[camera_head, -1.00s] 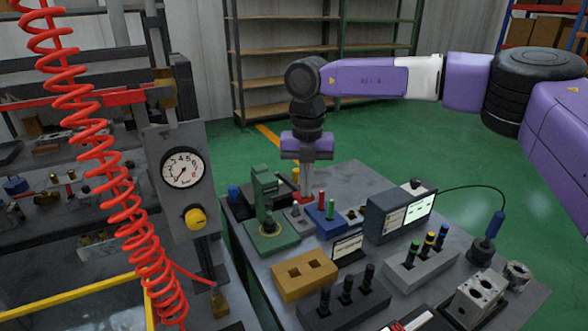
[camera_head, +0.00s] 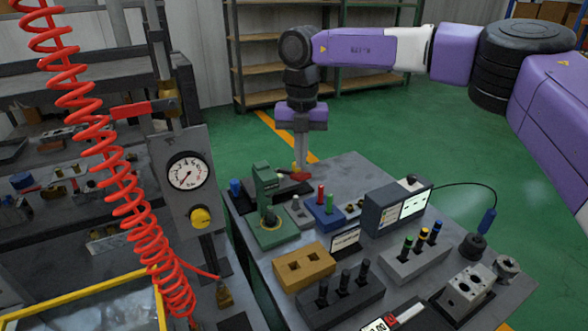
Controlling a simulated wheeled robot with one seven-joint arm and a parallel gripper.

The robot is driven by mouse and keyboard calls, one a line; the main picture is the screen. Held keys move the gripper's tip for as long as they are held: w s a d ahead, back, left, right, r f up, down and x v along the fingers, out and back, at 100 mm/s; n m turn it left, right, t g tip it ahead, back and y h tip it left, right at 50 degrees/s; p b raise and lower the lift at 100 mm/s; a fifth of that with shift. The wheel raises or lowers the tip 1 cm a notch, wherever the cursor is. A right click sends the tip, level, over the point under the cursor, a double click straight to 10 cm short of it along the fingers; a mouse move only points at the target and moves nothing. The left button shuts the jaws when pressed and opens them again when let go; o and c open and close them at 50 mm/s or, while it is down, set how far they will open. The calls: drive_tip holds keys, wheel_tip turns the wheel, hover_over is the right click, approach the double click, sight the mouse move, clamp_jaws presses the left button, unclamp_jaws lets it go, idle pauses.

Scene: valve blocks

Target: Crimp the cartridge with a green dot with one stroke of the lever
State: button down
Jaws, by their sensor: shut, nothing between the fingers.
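The green press (camera_head: 264,185) stands at the back left of the bench on a green base, with a small dark part (camera_head: 270,218) at its foot; I cannot tell what that is. A red piece (camera_head: 299,177), which looks like the lever's grip, lies behind the press to its right. My gripper (camera_head: 300,169) points down with its shut fingertips at this red piece; whether they touch is unclear. It holds nothing. A black cartridge with a green top (camera_head: 408,243) stands in a grey block (camera_head: 414,262), beside ones with yellow and blue tops.
A tan block (camera_head: 304,268) with two empty holes and a dark rack (camera_head: 340,300) of black cylinders stand in front. A blue block (camera_head: 325,217) with red and green pins is right of the press. A monitor box (camera_head: 385,210) and a gauge post (camera_head: 188,180) flank them.

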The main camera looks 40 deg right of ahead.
drive_tip(key=shift+r+p, duration=1.65)
drive_tip(key=shift+r, duration=0.9)
drive_tip(key=shift+f, duration=0.1)
